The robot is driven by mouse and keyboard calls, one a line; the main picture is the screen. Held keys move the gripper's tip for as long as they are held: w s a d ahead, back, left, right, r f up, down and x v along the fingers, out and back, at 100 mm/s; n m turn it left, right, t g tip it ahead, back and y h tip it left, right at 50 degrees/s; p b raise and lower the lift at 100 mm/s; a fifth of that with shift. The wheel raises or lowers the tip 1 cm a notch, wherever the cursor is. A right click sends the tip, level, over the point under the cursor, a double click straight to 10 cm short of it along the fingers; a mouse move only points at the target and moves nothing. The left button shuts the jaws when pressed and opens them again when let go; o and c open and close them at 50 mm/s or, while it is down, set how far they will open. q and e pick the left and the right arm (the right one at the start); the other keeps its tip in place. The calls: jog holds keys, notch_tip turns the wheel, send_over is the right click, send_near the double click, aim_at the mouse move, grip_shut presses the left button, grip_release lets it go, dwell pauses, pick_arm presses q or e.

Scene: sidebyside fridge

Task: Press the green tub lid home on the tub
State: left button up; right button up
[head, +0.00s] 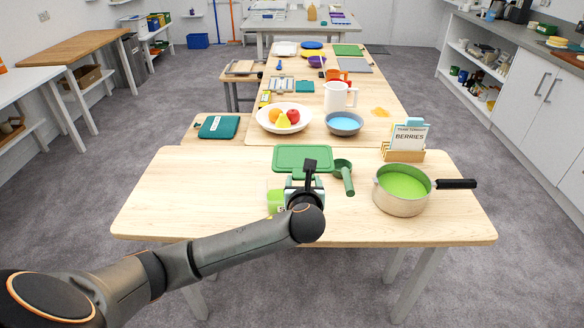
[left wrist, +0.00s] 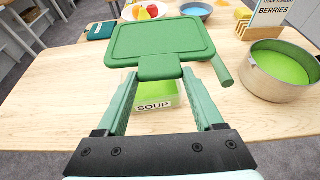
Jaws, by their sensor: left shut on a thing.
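The flat green tub lid (head: 303,156) has a raised rim and a near tab. My left gripper (head: 302,181) is shut on this tab; the left wrist view shows the lid (left wrist: 160,38) held out in front of the fingers (left wrist: 160,78). The tub (head: 276,201), with light green inside, stands on the near table, partly hidden behind my gripper. In the left wrist view the tub (left wrist: 158,101) shows a white SOUP label below the lid. The lid looks apart from the tub; the exact gap is unclear. My right gripper is out of view.
A green ladle (head: 347,180) lies just right of the lid. A pot of green soup (head: 400,203) and a wooden card holder (head: 404,155) stand farther right. A fruit bowl (head: 268,126) and blue bowl (head: 344,131) are behind. The table's left side is clear.

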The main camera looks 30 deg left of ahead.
pick_arm(q)
jog(key=a+f, duration=0.1)
jog(key=a+f+n+y+p, duration=0.1)
jog(key=f, duration=0.1)
jog(key=shift+s+a+g+p, duration=0.2)
jog(key=shift+g+p, duration=0.1)
jog(key=shift+g, duration=0.1)
jog(key=shift+s, duration=0.1)
notch_tip(320, 180, down, 6)
jog(key=b, duration=0.3)
jog(key=shift+r, duration=0.15)
jog(key=shift+f, duration=1.2)
dwell(1.4)
jog(key=o, duration=1.1)
